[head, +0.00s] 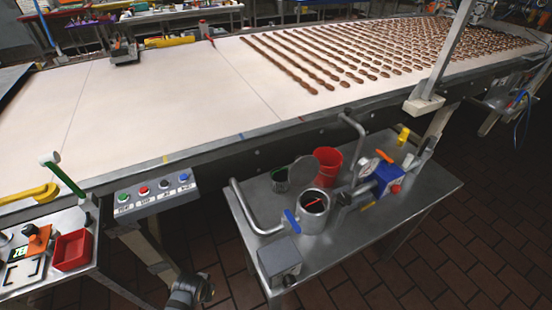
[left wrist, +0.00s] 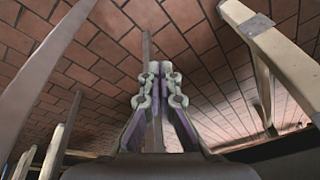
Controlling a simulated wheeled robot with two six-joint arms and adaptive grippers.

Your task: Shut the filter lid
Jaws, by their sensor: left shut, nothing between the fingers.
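The filter (head: 312,220) is a round metal housing on the steel side table, with its top open and something red showing inside. Its lid (head: 328,157) is a round grey disc, raised and tilted up behind the opening. In the left wrist view my left gripper (left wrist: 160,70) has its fingers together with nothing between them, against a background of brick floor. The fingers are not visible in the head view; a grey arm joint of mine shows at the bottom edge, left of the side table. My right gripper is in neither view.
The steel side table (head: 415,212) also holds a red bucket (head: 328,136), bent metal pipes, a grey box (head: 279,258) and a blue device (head: 385,178). The conveyor (head: 150,100) runs behind it. A button panel (head: 152,197) juts out at left. Pale metal legs (left wrist: 285,60) flank my gripper.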

